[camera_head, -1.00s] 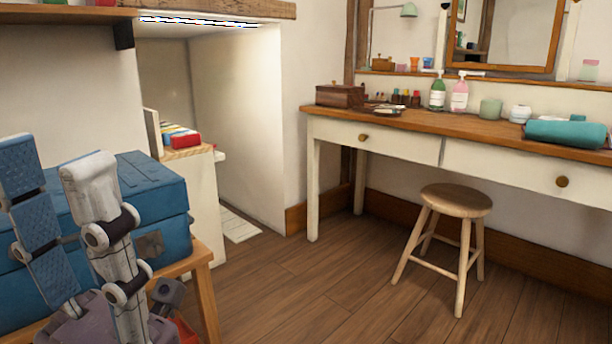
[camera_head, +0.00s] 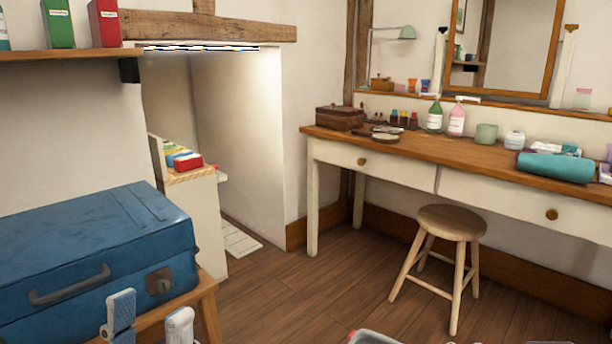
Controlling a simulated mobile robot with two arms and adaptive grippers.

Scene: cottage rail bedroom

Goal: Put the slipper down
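No slipper can be made out in the head view. My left gripper (camera_head: 150,315) shows at the bottom left, cut off by the lower edge. Its two fingertips stand apart with nothing visible between them, in front of the blue suitcase (camera_head: 95,255). My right gripper is not clearly shown; only small pale and greyish bits, perhaps of my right arm, show at the bottom edge right of centre.
The suitcase rests on a wooden stand (camera_head: 208,305). A grey-rimmed object with a red corner (camera_head: 372,338) is cut off at the bottom. A round stool (camera_head: 452,222) stands before the dressing table (camera_head: 395,172). Wooden floor (camera_head: 300,290) between them is clear.

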